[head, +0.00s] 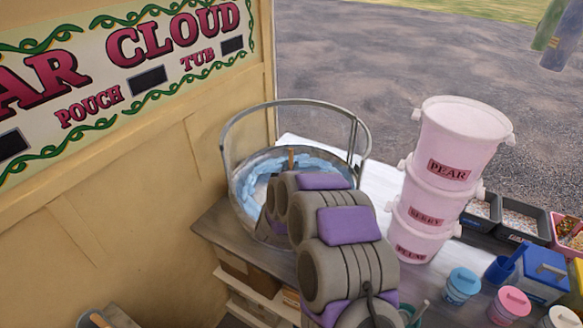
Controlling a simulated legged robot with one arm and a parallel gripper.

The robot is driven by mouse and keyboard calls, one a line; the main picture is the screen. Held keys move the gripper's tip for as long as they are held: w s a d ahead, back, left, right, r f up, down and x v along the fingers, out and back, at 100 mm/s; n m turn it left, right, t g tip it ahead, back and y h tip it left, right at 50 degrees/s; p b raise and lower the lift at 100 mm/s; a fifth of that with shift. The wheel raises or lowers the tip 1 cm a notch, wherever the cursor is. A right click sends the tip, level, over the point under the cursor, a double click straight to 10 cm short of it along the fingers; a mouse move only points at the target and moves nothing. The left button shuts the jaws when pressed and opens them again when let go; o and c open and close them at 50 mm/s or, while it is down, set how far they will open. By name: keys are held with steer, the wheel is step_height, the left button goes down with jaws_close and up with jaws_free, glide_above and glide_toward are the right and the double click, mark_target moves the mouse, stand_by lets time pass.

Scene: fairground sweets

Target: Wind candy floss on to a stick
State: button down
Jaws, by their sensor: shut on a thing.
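The candy floss machine is a round metal bowl (236,203) with a clear, metal-rimmed guard (228,150), standing on the far left end of the counter. Pale blue floss (246,178) lies in a ring along the inside of the bowl. My arm reaches over the bowl's near right rim, and my gripper (272,210) is inside it, mostly hidden behind my own arm links. It is shut on a thin brown stick (291,157), whose upper end shows just above the arm. How much floss is on the stick cannot be told.
Stacked pink tubs (459,138) labelled pear, berry and plum stand right of my arm. Small blue (461,287) and pink (511,304) lidded pots and a blue box (545,274) crowd the front right. A yellow signboard wall (150,190) closes off the left.

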step_height(320, 180, down, 4)
steer(key=a+f+b, duration=0.1)
steer(key=b, duration=0.1)
steer(key=w+d+r+b, duration=0.1)
steer(key=w+d+b, duration=0.1)
steer(key=w+d, duration=0.45)
steer(key=w+d+b, duration=0.2)
steer(key=w+d, duration=0.1)
steer(key=d, duration=0.7)
steer(key=w+a+p, duration=0.2)
steer(key=w+a, duration=0.2)
steer(key=w, duration=0.7)
step_height(320, 180, up, 8)
steer(key=p, duration=0.5)
steer(key=shift+s, duration=0.35)
steer(key=shift+d, duration=0.1)
